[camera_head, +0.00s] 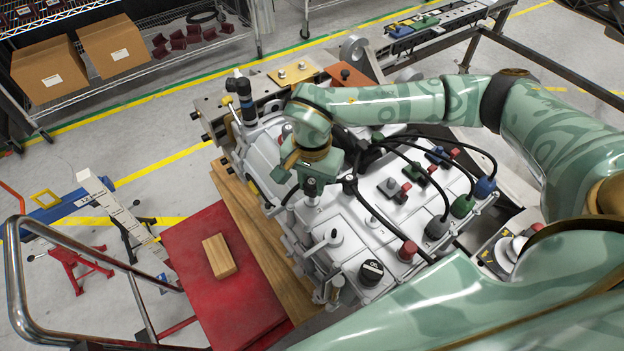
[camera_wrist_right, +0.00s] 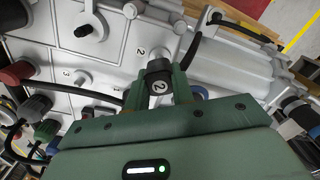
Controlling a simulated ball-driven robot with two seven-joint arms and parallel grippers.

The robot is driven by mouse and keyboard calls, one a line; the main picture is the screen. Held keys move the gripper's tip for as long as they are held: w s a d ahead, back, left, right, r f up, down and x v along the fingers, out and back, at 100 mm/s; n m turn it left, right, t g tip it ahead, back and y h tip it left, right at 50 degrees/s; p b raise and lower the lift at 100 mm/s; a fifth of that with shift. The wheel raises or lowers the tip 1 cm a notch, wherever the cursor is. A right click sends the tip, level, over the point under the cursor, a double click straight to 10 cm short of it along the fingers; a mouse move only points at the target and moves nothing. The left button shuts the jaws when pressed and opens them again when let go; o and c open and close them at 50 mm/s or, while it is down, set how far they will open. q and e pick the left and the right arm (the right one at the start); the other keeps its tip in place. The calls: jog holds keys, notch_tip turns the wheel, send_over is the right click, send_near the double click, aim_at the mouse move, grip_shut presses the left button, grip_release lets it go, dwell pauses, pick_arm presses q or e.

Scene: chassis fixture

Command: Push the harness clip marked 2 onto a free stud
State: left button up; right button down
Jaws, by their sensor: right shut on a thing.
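My right gripper (camera_head: 311,180) is over the grey-white housing (camera_head: 345,262) in the head view. In the right wrist view its two green fingers (camera_wrist_right: 160,92) are shut on a small black clip marked 2 (camera_wrist_right: 158,85). Black cable runs on both sides of the clip. A printed 2 (camera_wrist_right: 140,50) shows on the housing just beyond it. A bare pale stud (camera_wrist_right: 83,78) stands beside a printed 3; it also shows in the head view (camera_head: 372,220). I cannot tell whether the clip touches a stud. My left gripper is not in view.
An OIL cap (camera_head: 371,271) stands near the housing's front edge. Red (camera_head: 407,251), grey (camera_head: 437,228), green (camera_head: 463,205) and blue (camera_head: 485,187) plugs with looping cables line its right side. A wooden block (camera_head: 219,256) lies on a red table (camera_head: 196,232) to the left.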

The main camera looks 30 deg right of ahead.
jog(key=shift+f, duration=0.2)
jog(key=shift+f+b, duration=0.5)
jog(key=shift+f, duration=0.3)
jog(key=shift+f, duration=0.5)
jog(key=c, duration=1.1)
grip_release()
jog(key=shift+r, duration=0.1)
notch_tip(320, 180, up, 6)
jog(key=p, duration=0.5)
